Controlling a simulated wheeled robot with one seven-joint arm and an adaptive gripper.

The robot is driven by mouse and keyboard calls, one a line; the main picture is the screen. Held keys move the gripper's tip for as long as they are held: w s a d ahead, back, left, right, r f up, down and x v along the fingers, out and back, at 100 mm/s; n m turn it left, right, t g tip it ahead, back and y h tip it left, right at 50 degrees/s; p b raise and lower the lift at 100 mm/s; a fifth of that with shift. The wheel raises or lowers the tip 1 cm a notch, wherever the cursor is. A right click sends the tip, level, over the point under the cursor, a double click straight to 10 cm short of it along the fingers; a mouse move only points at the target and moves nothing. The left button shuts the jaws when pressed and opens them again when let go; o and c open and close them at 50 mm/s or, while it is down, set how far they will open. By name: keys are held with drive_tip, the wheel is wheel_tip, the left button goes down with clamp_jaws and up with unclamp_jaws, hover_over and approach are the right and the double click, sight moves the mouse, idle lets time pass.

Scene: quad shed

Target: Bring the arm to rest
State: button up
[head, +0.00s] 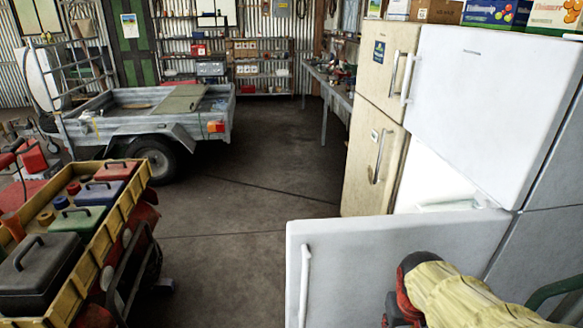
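A yellow fabric-like sleeve (460,290) with a red and black end (405,290) shows at the bottom right. It looks like part of my arm, but I cannot be sure. It stands in front of the open lower door (390,250) of a white fridge; whether they touch I cannot tell. No gripper fingers show in the head view, so whether my gripper is open, shut or holding anything is hidden.
The white fridge's upper door (490,110) is above the open door, beside a cream fridge (375,130). A yellow-sided cart (120,215) with toolboxes stands at left, a grey trailer (150,115) behind it. A workbench (330,85) is farther back. The middle floor (240,220) is clear.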

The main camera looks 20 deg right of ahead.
drive_tip(key=w+a+r+n+t+y, duration=0.1)
drive_tip(key=a+r+t, duration=0.1)
drive_tip(key=a+r, duration=0.4)
drive_tip(key=w+a+r+n+t+y, duration=0.1)
drive_tip(key=a+r+n+t, duration=0.1)
drive_tip(key=a+r, duration=0.4)
drive_tip(key=a, duration=0.4)
drive_tip(key=shift+w+a+r+n+y, duration=0.25)
drive_tip(key=shift+w+a+n+y, duration=0.05)
drive_tip(key=shift+w+a, duration=0.1)
